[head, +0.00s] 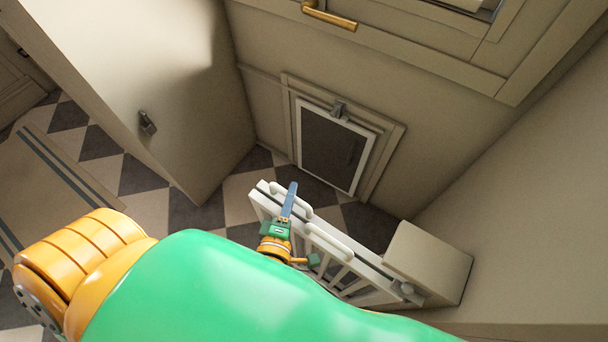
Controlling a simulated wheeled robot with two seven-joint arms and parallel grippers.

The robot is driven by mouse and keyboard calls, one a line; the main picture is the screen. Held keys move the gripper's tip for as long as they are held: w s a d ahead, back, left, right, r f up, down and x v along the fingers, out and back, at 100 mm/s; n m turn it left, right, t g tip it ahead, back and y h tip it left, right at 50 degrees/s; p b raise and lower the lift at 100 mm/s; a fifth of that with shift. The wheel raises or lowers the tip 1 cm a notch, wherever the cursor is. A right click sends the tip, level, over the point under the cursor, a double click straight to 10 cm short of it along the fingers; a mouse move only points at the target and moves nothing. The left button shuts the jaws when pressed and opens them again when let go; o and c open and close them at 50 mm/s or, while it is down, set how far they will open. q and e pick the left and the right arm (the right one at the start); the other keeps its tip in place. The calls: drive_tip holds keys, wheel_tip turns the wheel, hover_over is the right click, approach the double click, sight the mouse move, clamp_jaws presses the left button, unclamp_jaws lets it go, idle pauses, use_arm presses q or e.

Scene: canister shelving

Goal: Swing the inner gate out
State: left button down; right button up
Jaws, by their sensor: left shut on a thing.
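The white slatted gate (375,268) stands low in the lower middle of the head view. Its right end meets a pale block-like post (428,262), and its free end points up and left. White loop handles run along its top rail. My left gripper (290,200) is at the free end, shut on the gate at the handle there. My green and orange left arm hides the lower part of the gate and the floor below it. My right gripper is not in view.
A pet door (333,152) with a white frame is in the wall behind the gate. A large beige door or panel (150,70) with a dark latch stands at left. Checkered floor (140,175) is open between it and the gate. A striped rug (60,185) lies far left.

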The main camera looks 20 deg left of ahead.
use_arm(q)
drive_tip(key=shift+s+a+n+y, duration=0.15)
drive_tip(key=shift+s+n+y, duration=0.25)
drive_tip(key=shift+s, duration=0.5)
drive_tip(key=shift+f, duration=0.15)
drive_tip(key=c, duration=0.8)
unclamp_jaws()
drive_tip(key=shift+s, duration=0.25)
drive_tip(key=shift+s, duration=0.15)
drive_tip(key=v, duration=0.6)
drive_tip(key=shift+s+r+b, duration=0.3)
drive_tip(key=shift+b, duration=0.05)
